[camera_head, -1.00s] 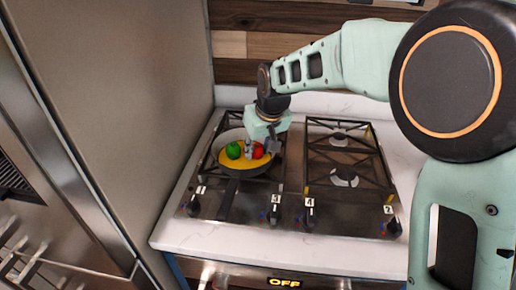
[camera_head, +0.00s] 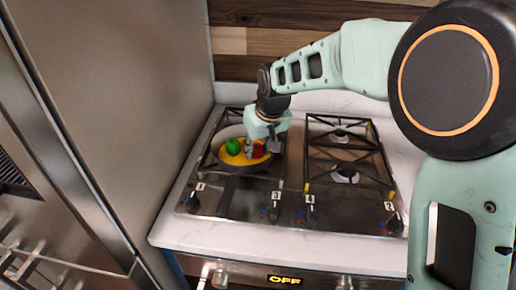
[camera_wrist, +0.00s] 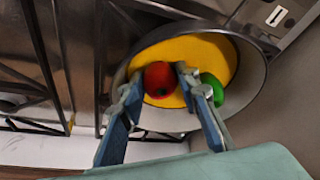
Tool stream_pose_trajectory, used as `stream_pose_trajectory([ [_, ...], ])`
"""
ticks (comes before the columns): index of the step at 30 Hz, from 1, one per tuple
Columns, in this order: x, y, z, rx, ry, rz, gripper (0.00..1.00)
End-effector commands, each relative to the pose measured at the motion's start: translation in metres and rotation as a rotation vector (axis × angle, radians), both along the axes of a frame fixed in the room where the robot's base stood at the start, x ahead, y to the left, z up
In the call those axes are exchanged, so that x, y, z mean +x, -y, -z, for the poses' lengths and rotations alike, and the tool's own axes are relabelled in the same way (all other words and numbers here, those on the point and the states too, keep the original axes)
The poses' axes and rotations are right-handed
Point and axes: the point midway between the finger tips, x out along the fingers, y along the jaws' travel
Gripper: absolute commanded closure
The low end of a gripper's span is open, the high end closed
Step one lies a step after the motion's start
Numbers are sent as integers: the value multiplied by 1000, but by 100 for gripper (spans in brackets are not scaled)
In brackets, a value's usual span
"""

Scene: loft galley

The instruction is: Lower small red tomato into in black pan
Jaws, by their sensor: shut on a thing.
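The small red tomato (camera_head: 258,149) is between the fingers of my gripper (camera_head: 261,148), low over the right side of the black pan (camera_head: 242,169). In the wrist view the tomato (camera_wrist: 160,78) shows between the two fingertips (camera_wrist: 160,85), with the pan's yellow inside (camera_wrist: 205,48) behind it. My gripper is shut on it. A finger partly covers the tomato in the head view. I cannot tell whether the tomato touches the pan's bottom. The pan stands on the left front of the hob, its handle (camera_head: 228,196) toward the front edge.
A green round thing (camera_head: 233,146) lies in the pan, left of the tomato; it is close by one finger in the wrist view (camera_wrist: 212,89). The right burners (camera_head: 343,170) are empty. A tall metal panel (camera_head: 150,110) stands left of the hob.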

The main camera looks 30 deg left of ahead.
Motion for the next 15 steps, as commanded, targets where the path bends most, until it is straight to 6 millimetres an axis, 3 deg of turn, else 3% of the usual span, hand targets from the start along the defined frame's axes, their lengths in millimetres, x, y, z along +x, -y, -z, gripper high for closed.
stream_pose_trajectory([
  [2,0,0,0,0,0,0,92],
  [3,0,0,0,0,0,0,66],
  [7,0,0,0,0,0,0,51],
  [15,0,1,0,-1,0,0,50],
])
